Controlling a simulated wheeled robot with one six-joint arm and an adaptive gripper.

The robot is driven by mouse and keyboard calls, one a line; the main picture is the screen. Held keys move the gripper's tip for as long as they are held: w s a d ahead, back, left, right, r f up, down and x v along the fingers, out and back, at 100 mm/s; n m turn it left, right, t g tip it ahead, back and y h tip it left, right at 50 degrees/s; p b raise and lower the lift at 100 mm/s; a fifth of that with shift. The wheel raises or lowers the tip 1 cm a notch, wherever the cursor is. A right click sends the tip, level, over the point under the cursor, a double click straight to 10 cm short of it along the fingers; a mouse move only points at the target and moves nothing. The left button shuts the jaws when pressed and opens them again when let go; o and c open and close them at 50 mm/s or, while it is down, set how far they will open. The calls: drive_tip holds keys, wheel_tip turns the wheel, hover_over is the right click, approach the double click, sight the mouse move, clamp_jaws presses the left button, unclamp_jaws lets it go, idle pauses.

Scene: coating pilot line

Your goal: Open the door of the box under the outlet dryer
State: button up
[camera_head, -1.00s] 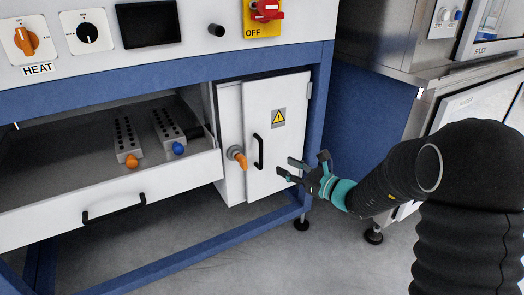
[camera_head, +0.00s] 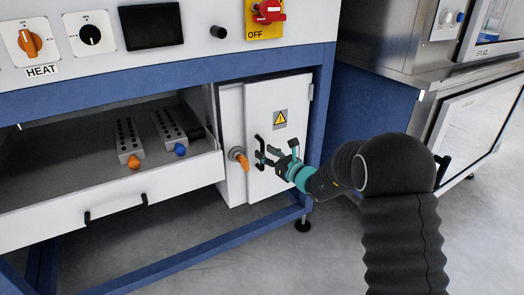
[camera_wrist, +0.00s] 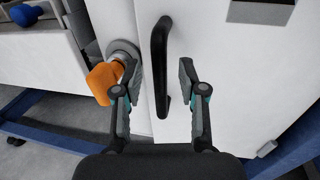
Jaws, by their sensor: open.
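The white box door (camera_head: 278,110) under the dryer is shut and carries a yellow warning sign (camera_head: 280,119). Its black vertical bar handle (camera_head: 260,148) is on the door's left side, and a hinge shows at the upper right edge. My gripper (camera_head: 266,158) is open in front of the handle. In the wrist view, the handle (camera_wrist: 161,65) stands between the two open fingers (camera_wrist: 160,88), with clear gaps on both sides. An orange knob (camera_head: 240,158) is on the box just left of the door. It also shows beside the left finger in the wrist view (camera_wrist: 103,82).
An open drawer (camera_head: 160,190) with two grey perforated blocks juts out left of the box. A blue frame post (camera_head: 318,120) stands right of the door. A steel cabinet (camera_head: 395,60) is at the right. Clear floor lies in front.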

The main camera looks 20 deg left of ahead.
drive_tip(key=shift+x, duration=1.1)
clamp_jaws()
drive_tip(key=shift+s, duration=0.1)
